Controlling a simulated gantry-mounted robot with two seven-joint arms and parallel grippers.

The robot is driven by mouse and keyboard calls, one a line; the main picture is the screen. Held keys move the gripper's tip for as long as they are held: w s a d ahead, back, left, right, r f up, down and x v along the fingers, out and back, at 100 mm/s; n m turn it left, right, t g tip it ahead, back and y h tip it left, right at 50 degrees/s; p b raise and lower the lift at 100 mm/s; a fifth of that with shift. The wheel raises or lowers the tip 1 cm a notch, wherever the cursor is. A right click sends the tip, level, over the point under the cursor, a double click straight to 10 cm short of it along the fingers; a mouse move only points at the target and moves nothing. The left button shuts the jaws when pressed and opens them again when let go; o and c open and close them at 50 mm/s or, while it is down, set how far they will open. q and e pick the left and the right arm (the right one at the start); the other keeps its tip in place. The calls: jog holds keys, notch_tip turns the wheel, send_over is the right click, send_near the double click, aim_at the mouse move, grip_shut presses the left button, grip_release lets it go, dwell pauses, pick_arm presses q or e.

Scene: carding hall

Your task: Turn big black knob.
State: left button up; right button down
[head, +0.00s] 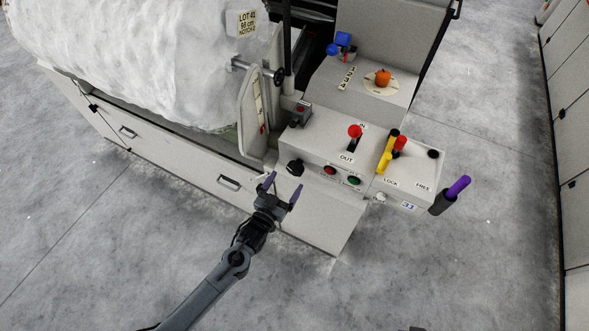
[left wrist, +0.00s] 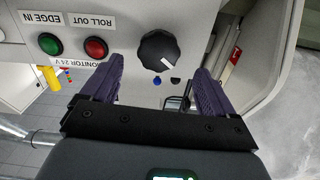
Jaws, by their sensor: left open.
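The big black knob (head: 295,167) is on the front left of the light grey control panel, left of a red button (head: 330,170) and a green button (head: 354,181). In the left wrist view the knob (left wrist: 159,51) is round with a white pointer mark and lies beyond the fingertips, between their lines. My left gripper (head: 284,186) is open and empty, with purple fingers pointing at the panel, just below and in front of the knob. I see no contact with it. My right gripper is not in view.
A red-topped lever (head: 354,137) marked IN and OUT and a yellow piece with a red knob (head: 400,143) stand on the panel. A purple-handled lever (head: 456,189) sticks out at right. A large white roll (head: 150,60) lies left. The floor in front is clear.

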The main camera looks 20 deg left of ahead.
aim_at(293, 172)
pick_arm(q)
jog(key=w, duration=0.4)
jog(key=w+d+b, duration=0.1)
jog(key=w, duration=0.1)
jog(key=shift+w, duration=0.35)
jog(key=c, duration=1)
jog(key=shift+r+m, duration=0.15)
jog(key=shift+m, duration=0.55)
